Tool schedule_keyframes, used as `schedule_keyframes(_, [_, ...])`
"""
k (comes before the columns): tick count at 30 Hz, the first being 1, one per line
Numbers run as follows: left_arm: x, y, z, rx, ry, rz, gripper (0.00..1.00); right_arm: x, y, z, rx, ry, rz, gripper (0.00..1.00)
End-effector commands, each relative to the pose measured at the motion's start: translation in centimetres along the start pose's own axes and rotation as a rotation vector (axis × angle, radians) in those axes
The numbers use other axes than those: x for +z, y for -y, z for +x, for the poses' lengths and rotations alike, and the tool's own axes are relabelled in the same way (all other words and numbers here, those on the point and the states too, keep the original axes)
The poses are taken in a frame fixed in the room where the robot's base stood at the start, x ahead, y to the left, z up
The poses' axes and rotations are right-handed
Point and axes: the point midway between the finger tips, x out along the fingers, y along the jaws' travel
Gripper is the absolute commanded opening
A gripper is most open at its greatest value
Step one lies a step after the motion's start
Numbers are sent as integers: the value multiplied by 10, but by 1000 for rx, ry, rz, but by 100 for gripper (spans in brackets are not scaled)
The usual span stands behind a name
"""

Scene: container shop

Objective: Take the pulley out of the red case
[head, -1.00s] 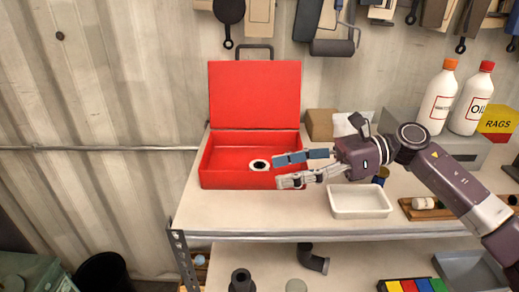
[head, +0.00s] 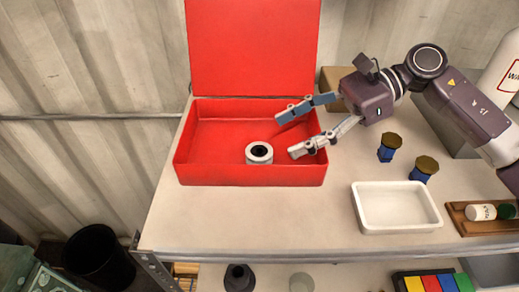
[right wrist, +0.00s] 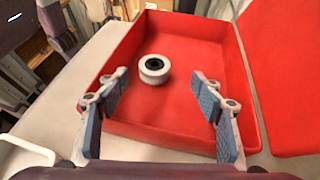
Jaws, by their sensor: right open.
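The red case (head: 200,172) stands open on the bench with its lid raised at the back. The pulley (head: 259,153), a pale ring with a dark centre, sits inside it near the front wall. In the right wrist view the pulley (right wrist: 153,70) lies on the case floor (right wrist: 185,125), ahead of the fingers and apart from them. My right gripper (head: 297,132) is open and empty, with its fingers over the right part of the case, to the right of the pulley. The right gripper's fingers (right wrist: 160,105) are spread wide in the wrist view. My left gripper is not in view.
A white tray (head: 397,229) stands at the front, right of the case. Two blue pieces with brown tops (head: 389,147) (head: 423,169) stand behind it. A wooden rack (head: 470,229) lies at the far right. Bench left of the tray is clear.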

Motion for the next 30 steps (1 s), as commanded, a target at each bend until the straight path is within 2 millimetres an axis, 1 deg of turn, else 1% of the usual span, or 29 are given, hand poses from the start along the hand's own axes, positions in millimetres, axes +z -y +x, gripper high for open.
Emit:
schedule_keyframes(1, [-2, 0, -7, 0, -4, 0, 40, 3, -1, 5, 4, 0, 0, 60])
schedule_keyframes(5, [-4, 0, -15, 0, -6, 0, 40, 4, -3, 16, 2, 1, 1, 60])
schedule_keyframes(8, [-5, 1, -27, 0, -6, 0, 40, 6, -6, 26, 4, 1, 0, 60])
schedule_keyframes(13, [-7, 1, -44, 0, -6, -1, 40, 5, -9, 48, 5, 2, 1, 60])
schedule_keyframes(18, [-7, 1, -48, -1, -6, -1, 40, 2, -8, 62, 1, 2, -1, 60])
schedule_keyframes(25, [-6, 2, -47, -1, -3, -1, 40, 0, -8, 63, 0, 2, -1, 60])
schedule_keyframes(30, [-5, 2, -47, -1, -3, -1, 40, 0, -8, 63, 0, 2, -1, 42])
